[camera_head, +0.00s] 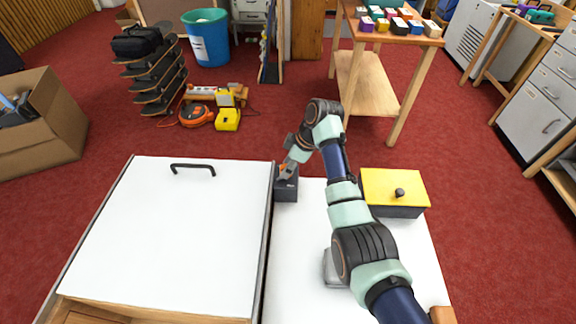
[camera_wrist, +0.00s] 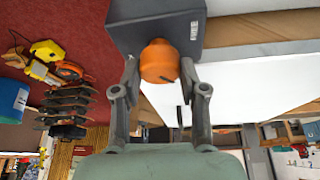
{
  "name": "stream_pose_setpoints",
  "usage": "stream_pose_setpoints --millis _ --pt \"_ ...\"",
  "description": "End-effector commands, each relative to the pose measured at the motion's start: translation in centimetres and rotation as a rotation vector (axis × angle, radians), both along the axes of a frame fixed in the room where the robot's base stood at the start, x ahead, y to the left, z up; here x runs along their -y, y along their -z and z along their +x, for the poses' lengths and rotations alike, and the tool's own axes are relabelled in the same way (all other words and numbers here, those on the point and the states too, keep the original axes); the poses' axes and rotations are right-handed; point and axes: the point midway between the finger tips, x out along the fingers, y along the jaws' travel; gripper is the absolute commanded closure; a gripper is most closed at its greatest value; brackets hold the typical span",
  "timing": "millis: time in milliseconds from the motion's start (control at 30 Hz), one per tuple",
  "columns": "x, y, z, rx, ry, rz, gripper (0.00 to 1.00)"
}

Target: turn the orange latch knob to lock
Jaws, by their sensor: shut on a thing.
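The orange latch knob (camera_wrist: 160,62) sticks out of a dark grey box (camera_wrist: 155,28) in the wrist view. My gripper (camera_wrist: 160,72) has one finger on each side of the knob, and the fingertips are shut on it. A dark mark shows on the knob's end. In the head view the dark box (camera_head: 287,190) stands on the white bench top, just right of the large white lid. My gripper (camera_head: 287,172) reaches down to its top there, and the knob is mostly hidden by it.
A large white lid (camera_head: 170,240) with a black handle lies left of the dark box. A yellow-topped box (camera_head: 395,186) with a black knob stands to the right of my arm. A grey object (camera_head: 333,268) is partly hidden under my arm. White bench top is clear between them.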

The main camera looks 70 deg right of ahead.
Motion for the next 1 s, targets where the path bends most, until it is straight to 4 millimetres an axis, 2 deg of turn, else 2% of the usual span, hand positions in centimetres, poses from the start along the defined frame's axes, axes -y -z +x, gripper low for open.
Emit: stream_pose_setpoints --millis 367,1000 --pt "-0.10 -0.50 -0.01 0.000 0.057 0.002 0.92" --pt "-0.34 -0.52 0.02 -0.001 0.505 0.002 0.92"
